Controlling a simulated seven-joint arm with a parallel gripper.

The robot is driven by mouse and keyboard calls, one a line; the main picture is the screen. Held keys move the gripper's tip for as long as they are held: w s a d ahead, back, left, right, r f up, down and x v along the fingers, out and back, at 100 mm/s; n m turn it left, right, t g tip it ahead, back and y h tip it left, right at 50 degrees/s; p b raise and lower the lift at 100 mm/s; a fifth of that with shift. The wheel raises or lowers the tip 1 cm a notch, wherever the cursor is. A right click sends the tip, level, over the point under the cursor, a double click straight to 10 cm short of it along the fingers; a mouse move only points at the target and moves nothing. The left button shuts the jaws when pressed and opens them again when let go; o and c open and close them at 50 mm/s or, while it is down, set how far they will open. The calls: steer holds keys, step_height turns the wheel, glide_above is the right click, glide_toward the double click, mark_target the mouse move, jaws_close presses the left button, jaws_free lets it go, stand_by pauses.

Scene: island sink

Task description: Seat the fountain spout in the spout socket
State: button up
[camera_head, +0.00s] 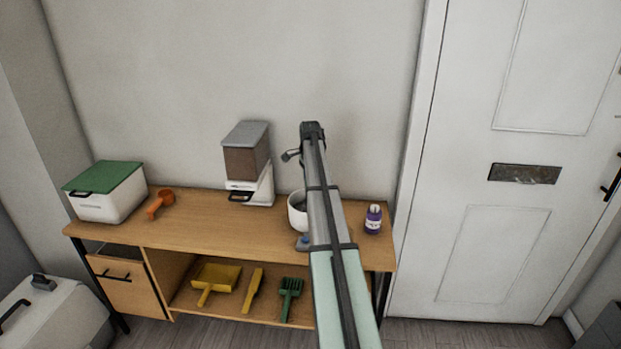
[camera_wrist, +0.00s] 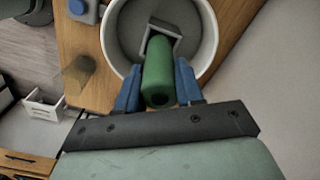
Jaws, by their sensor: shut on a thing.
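My gripper (camera_wrist: 157,82) shows in the wrist view with its blue fingers on both sides of a green cylinder with a dark round hole in its near end. It is shut on this cylinder, which I take for the fountain spout (camera_wrist: 158,66). The cylinder overlaps the white round bowl (camera_wrist: 108,38) in that view. A grey angular bracket (camera_wrist: 166,24) shows at the cylinder's far end; I cannot tell whether it is the socket or whether they touch. In the head view the bowl (camera_head: 295,214) stands on the bench, partly behind my arm, and the held cylinder is hidden.
On the wooden bench (camera_head: 205,227) stand a grey-topped dispenser (camera_head: 246,165), a green-lidded white bin (camera_head: 105,192), an orange scoop (camera_head: 160,203) and a purple bottle (camera_head: 373,220) right of my arm. A small blue-topped item (camera_head: 304,239) sits by the bowl.

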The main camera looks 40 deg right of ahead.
steer(key=shift+f, duration=0.4)
steer(key=o, duration=1.1)
steer(key=shift+r, duration=0.1)
steer(key=shift+r, duration=3.4)
steer(key=shift+a, duration=0.1)
